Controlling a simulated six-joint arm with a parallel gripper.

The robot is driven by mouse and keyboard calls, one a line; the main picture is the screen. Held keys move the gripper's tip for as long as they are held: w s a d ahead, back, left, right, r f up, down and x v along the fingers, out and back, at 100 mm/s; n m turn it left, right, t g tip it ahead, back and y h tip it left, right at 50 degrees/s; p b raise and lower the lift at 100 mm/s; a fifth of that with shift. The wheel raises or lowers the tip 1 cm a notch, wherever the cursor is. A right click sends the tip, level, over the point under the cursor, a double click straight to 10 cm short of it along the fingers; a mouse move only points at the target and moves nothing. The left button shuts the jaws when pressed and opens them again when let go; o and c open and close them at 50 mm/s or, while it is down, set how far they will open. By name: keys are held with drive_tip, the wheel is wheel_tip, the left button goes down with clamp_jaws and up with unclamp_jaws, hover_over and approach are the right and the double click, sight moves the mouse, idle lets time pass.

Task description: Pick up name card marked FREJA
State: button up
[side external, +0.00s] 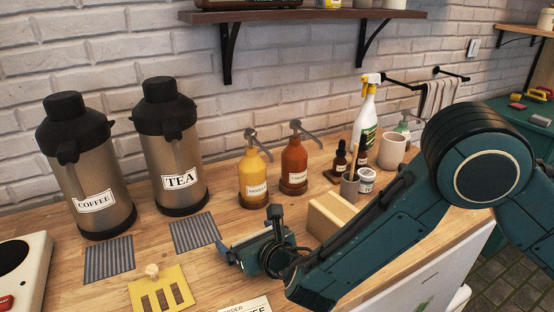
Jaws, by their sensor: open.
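I see no card on which FREJA can be read. A white card (246,306) at the bottom edge is cut off by the frame; it shows "ORDER" and the end of a larger word, "EE". My gripper (228,256) is low over the wooden counter, its fingers toward the left, just right of a striped grey mat. It is open. I cannot tell from this angle whether anything lies between or under the fingers. My forearm hides part of the counter to the right.
COFFEE (92,180) and TEA (172,150) flasks stand at the back left. Two pump bottles, yellow (253,180) and red-brown (294,165), stand mid-counter. A wooden block (330,214) sits beside my arm. A yellow slotted plate with a knob (162,296) lies front left.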

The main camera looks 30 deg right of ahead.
drive_tip(key=shift+w+f, duration=0.1)
drive_tip(key=shift+w, duration=0.2)
drive_tip(key=c, duration=0.8)
drive_tip(key=shift+o, duration=0.2)
wheel_tip(320, 180, up, 20)
idle(0.6)
idle(0.4)
